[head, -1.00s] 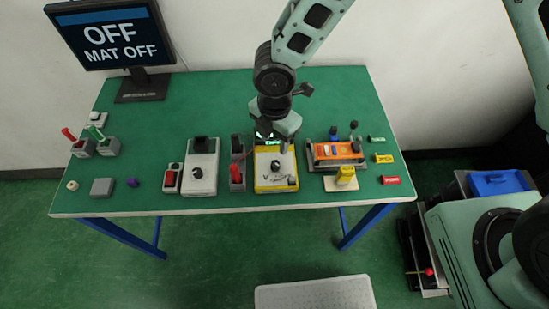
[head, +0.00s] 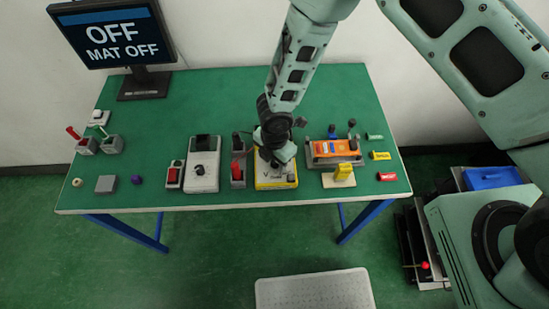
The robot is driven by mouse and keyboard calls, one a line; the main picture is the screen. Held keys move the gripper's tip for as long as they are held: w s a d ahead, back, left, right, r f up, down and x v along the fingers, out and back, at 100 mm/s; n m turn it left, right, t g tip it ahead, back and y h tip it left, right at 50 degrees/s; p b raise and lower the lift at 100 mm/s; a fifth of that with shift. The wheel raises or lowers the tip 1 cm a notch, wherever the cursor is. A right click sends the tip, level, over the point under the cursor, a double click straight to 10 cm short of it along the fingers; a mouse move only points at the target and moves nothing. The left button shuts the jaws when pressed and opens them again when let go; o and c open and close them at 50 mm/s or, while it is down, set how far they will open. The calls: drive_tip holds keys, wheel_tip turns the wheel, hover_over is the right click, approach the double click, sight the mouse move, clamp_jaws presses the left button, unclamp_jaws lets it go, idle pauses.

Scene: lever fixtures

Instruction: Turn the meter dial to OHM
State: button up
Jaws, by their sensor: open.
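The yellow-edged meter (head: 276,184) lies on the green table, right of centre. My gripper (head: 276,163) is over the meter, pointing down at its dial area. My gripper and wrist hide the dial and most of the meter's upper part. I cannot see where the dial points or whether the fingers touch it. The fingers are small and dark here, and they are open. Only the front edge of the meter face, with part of its dark markings, shows.
To the right are an orange device (head: 337,148) and a yellow block (head: 343,171). A monitor (head: 110,36) reads OFF, MAT OFF.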

clamp_jaws()
drive_tip(key=shift+f+m+b, duration=0.1)
drive_tip(key=shift+m+b, duration=0.3)
drive_tip(key=shift+b, duration=0.1)
drive_tip(key=shift+m+b, duration=0.6)
drive_tip(key=shift+b, duration=0.15)
drive_tip(key=shift+w+m+b, duration=0.1)
drive_tip(key=shift+m+b, duration=1.1)
drive_tip(key=shift+b, duration=0.05)
drive_tip(key=shift+m+b, duration=1.65)
drive_tip(key=shift+m, duration=0.55)
drive_tip(key=shift+r, duration=0.2)
unclamp_jaws()
